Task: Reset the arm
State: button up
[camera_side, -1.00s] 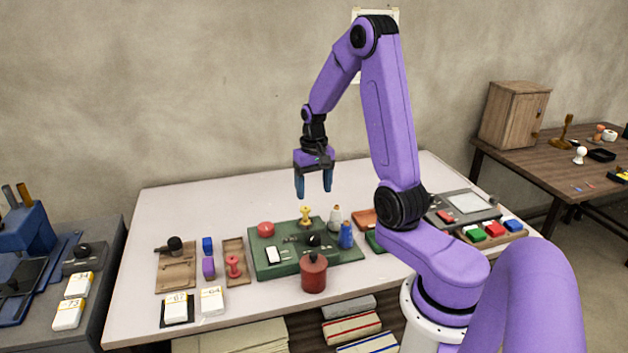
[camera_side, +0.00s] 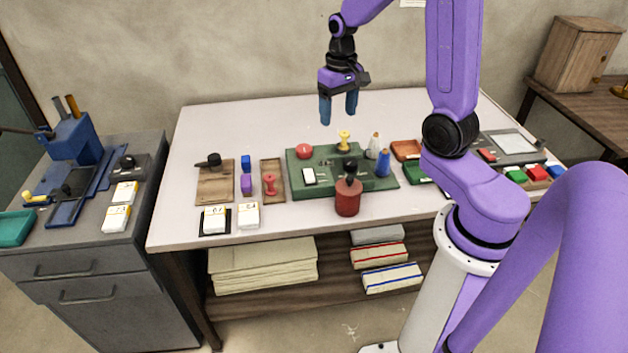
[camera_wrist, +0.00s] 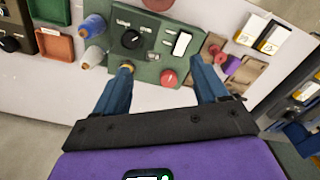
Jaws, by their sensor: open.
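My gripper (camera_side: 338,118) hangs with its fingers pointing down over the back part of the white table (camera_side: 250,125). Its two blue fingers are apart with nothing between them. The wrist view also shows the open gripper (camera_wrist: 162,65), with the green panel (camera_wrist: 150,62) beyond the fingertips. In the side view the green panel (camera_side: 325,186) lies in front of and below the gripper, and the fingers look clear of it. A yellow knob (camera_side: 344,138) stands on the panel's back part, close below the fingers in the picture.
Wooden trays (camera_side: 215,185) and white blocks (camera_side: 248,215) lie to the left. The table's back left is clear.

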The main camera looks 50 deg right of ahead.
jog(key=s+a+r+n, duration=0.1)
jog(key=s+a+n, duration=0.3)
jog(key=a, duration=0.3)
jog(key=s+a+r+n, duration=0.2)
jog(key=s+a+n, duration=0.2)
jog(key=a, duration=0.3)
jog(key=s+a+n, duration=0.4)
jog(key=s+n, duration=0.4)
jog(key=s, duration=0.6)
jog(key=shift+s+a+r, duration=0.15)
jog(key=shift+s+r, duration=0.1)
